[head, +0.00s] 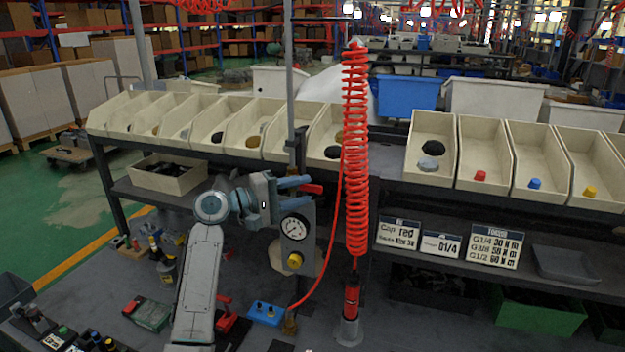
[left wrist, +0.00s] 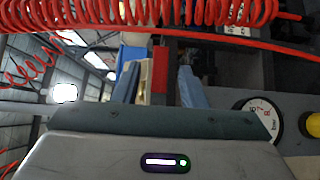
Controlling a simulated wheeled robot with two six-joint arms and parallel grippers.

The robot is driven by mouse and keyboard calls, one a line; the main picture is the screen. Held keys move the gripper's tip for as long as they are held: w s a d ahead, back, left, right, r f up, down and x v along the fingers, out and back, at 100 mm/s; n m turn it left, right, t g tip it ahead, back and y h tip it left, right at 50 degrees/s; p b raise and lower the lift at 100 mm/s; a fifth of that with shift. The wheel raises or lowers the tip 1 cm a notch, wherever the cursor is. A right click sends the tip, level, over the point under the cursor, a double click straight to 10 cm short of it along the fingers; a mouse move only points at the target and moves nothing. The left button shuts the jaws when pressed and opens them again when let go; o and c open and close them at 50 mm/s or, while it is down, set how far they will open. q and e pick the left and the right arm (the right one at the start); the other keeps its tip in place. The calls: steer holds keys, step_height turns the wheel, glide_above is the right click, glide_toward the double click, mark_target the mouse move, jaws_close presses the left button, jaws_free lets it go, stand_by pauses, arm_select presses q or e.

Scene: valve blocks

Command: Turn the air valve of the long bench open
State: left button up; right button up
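The air valve's red lever (head: 312,188) sticks out to the right at the top of a grey panel (head: 310,258) on the long bench. The panel carries a round pressure gauge (head: 294,227) and a yellow knob (head: 295,261). My left gripper (head: 306,186) is at the lever, its two blue fingers pointing right. In the left wrist view the red lever (left wrist: 160,75) stands between the spread fingers (left wrist: 160,88), with a gap on each side. The gauge (left wrist: 262,115) is at the right there. The valve body is mostly hidden behind my gripper. My right gripper is not in view.
A coiled red hose (head: 355,150) hangs just right of the lever, with a thin red hose beside it. A grey post (head: 291,80) rises behind the gripper. Beige bins (head: 240,125) line the shelf behind. A blue block (head: 265,312) and red tools lie on the bench below.

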mark_target(310, 189)
arm_select(q)
steer(key=p+x, duration=0.1)
steer(key=x, duration=0.1)
steer(key=shift+w+d+r, duration=0.1)
steer(key=shift+d+r, duration=0.05)
steer(key=shift+d, duration=0.1)
steer(key=shift+w+d, duration=0.25)
steer(key=shift+d, duration=0.15)
jaws_close()
